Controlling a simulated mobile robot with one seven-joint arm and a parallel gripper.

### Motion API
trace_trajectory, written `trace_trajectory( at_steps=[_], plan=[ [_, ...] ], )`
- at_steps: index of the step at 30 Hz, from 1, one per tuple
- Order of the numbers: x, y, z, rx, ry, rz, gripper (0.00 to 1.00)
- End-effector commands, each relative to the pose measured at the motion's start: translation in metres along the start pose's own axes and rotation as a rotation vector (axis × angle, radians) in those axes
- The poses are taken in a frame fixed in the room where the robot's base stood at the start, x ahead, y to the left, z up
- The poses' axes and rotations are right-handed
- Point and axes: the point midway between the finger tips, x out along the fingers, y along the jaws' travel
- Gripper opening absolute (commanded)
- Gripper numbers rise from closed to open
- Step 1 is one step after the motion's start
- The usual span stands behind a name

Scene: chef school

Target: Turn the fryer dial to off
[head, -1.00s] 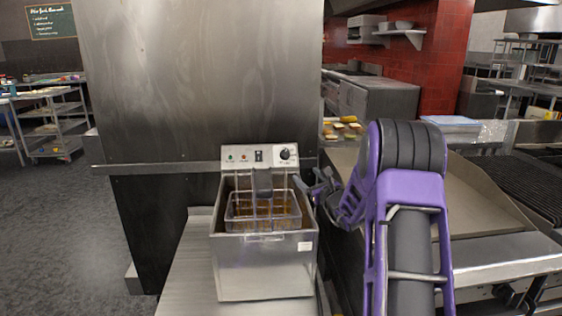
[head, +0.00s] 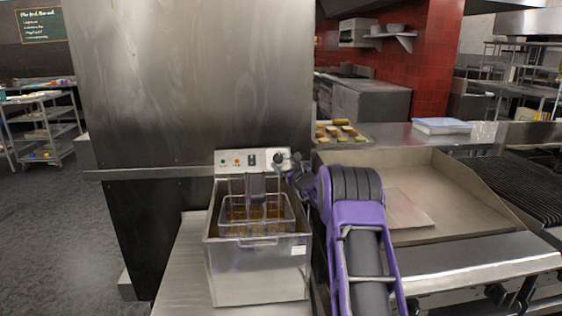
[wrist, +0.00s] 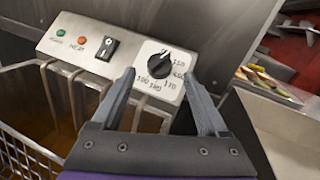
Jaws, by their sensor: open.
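The fryer (head: 258,278) is a steel box with a wire basket (head: 257,214) in it, on the counter left of my arm. Its control panel (head: 231,157) stands at the back. The black dial (wrist: 160,63) sits on a white plate with numbers at the panel's right end; it also shows in the head view (head: 280,158). My gripper (wrist: 163,88) is open and empty in the wrist view, its two fingers on either side of the dial's lower part. I cannot tell whether they touch it. In the head view my gripper (head: 294,166) is small and dark beside the dial.
A black switch (wrist: 107,47), a green light (wrist: 61,33) and an orange light (wrist: 82,41) are left of the dial. A flat griddle (head: 445,190) lies right of my arm. A tall steel panel (head: 190,85) stands behind the fryer.

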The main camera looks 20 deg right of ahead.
Motion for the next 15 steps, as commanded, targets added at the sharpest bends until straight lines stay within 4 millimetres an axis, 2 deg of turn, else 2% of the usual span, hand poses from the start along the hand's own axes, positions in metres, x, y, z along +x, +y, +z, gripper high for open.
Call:
trace_trajectory(
  at_steps=[6,15],
  plan=[
    [0.023,0.001,0.000,-0.001,0.000,0.002,0.77],
    [0.034,0.000,0.000,-0.001,0.000,0.000,0.77]
  ],
)
